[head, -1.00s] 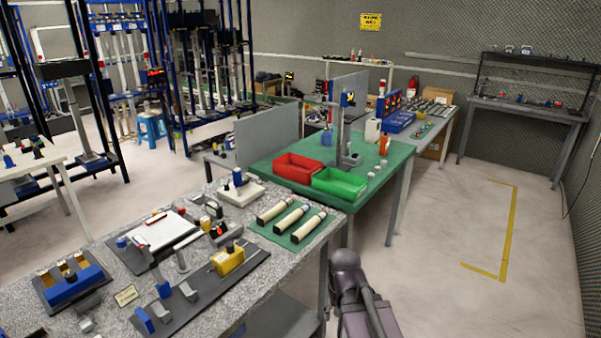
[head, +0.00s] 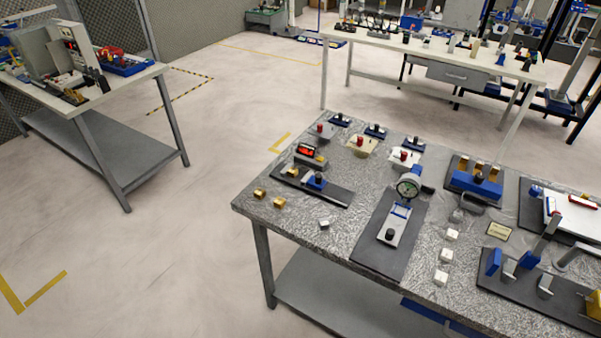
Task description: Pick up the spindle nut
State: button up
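I cannot tell for certain which thing is the spindle nut. Small brass-coloured pieces lie near the left corner of the grey speckled workbench (head: 340,238): one brass piece (head: 259,194) near the edge and another brass piece (head: 279,202) just right of it. A small silver block (head: 324,224) lies to their right, near the front edge. They are too small to make out their shape. My gripper is not in view.
A dial gauge stand (head: 408,190) on a black mat and several white cubes (head: 452,235) occupy the bench's middle. A second table (head: 140,80) stands at left. A long white table (head: 440,50) stands behind. The floor (head: 150,230) left of the bench is clear.

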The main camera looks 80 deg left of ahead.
aim_at(292, 172)
jog(key=z, duration=1.4)
jog(key=i, duration=0.35)
jog(key=z, duration=0.8)
jog(key=k, duration=0.1)
jog(key=u, duration=3.8)
